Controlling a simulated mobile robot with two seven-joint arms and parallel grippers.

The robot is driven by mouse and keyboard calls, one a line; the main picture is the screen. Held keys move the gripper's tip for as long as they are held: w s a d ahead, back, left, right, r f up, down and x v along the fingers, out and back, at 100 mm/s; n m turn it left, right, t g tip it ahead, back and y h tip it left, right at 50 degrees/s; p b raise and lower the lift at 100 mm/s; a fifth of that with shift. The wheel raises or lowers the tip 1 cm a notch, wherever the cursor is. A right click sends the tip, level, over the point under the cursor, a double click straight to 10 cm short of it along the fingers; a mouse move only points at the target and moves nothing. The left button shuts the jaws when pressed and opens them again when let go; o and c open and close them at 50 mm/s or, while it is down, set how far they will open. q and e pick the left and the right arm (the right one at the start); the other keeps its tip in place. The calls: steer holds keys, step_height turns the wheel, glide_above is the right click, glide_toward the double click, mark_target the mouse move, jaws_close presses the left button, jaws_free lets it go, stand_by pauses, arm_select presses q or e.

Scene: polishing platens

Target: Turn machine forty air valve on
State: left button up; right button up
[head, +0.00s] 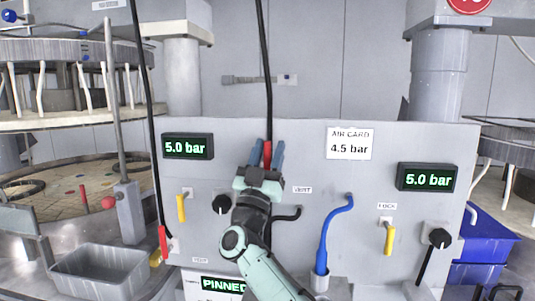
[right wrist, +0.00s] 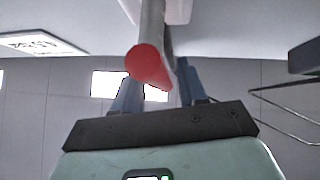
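A grey panel (head: 300,220) fills the middle of the head view. It carries yellow levers at left (head: 181,207) and right (head: 390,240), the right one under a LOCK label, and black knobs at left (head: 221,204) and right (head: 439,238). No label with machine forty is readable. My right gripper (head: 267,152) is in front of the panel's upper middle, fingers up. Its blue fingers stand apart on either side of a red-ended handle (head: 267,156) below a black cable. The red end also shows between the fingers in the right wrist view (right wrist: 150,66). Contact is unclear. My left gripper is out of view.
Displays read 5.0 bar at left (head: 187,146) and right (head: 428,178); a card (head: 349,144) reads 4.5 bar. A blue hose (head: 326,240) stands right of my arm. Another red handle (head: 163,243) hangs at left. A grey bin (head: 100,270) and blue crates (head: 485,240) flank the panel.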

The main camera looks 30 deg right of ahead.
steer(key=shift+f, duration=0.1)
steer(key=shift+a+f, duration=0.15)
arm_select(q)
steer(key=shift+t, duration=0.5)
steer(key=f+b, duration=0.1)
steer(key=b, duration=0.1)
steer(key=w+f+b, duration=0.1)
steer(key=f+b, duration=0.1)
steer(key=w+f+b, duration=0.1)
steer(key=b, duration=0.1)
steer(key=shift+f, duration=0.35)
arm_select(e)
steer(key=v, duration=1.3)
